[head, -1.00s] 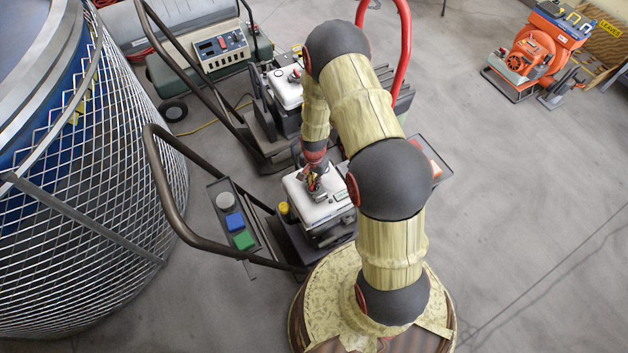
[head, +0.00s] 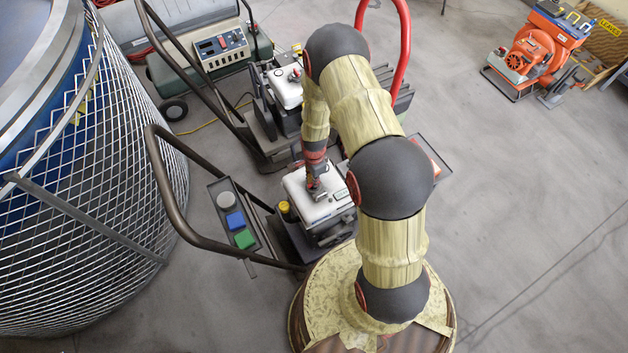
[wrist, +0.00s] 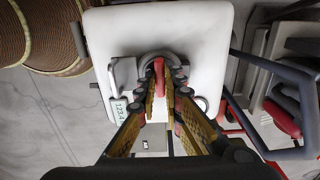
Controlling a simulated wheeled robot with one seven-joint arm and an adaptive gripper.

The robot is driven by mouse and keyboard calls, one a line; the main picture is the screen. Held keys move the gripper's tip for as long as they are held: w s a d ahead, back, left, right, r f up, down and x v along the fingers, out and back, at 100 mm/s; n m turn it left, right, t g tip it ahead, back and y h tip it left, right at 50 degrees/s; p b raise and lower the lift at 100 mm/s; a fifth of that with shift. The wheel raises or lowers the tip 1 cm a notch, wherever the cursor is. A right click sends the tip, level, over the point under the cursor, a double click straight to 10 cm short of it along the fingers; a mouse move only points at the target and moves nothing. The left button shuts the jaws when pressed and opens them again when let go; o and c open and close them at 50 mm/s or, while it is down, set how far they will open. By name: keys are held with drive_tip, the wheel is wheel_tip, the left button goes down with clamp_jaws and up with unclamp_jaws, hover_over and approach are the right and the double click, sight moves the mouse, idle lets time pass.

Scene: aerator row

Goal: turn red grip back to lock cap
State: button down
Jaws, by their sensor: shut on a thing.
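The red grip (wrist: 159,78) shows in the wrist view between the fingers of my gripper (wrist: 162,90), which is shut on it. The grip stands on a grey round cap (wrist: 146,62) on top of a white tank (wrist: 205,25). In the head view my gripper (head: 316,192) points down onto the white tank (head: 332,206) of the nearest machine. There the arm and gripper hide most of the grip and cap. A small label with digits (wrist: 119,112) lies on the tank beside the cap. I cannot tell the cap's exact turn angle.
A yellow cap (head: 284,207) stands beside the tank. A dark bent handle (head: 165,190) and a panel with grey, blue and green buttons (head: 235,222) are to the left. A second machine with a white tank (head: 287,88) stands behind. A mesh-caged blue tank (head: 90,190) fills the left.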

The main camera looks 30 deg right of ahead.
idle(0.3)
drive_tip(key=c, duration=2)
unclamp_jaws()
drive_tip(key=shift+o, duration=0.4)
wheel_tip(320, 180, up, 12)
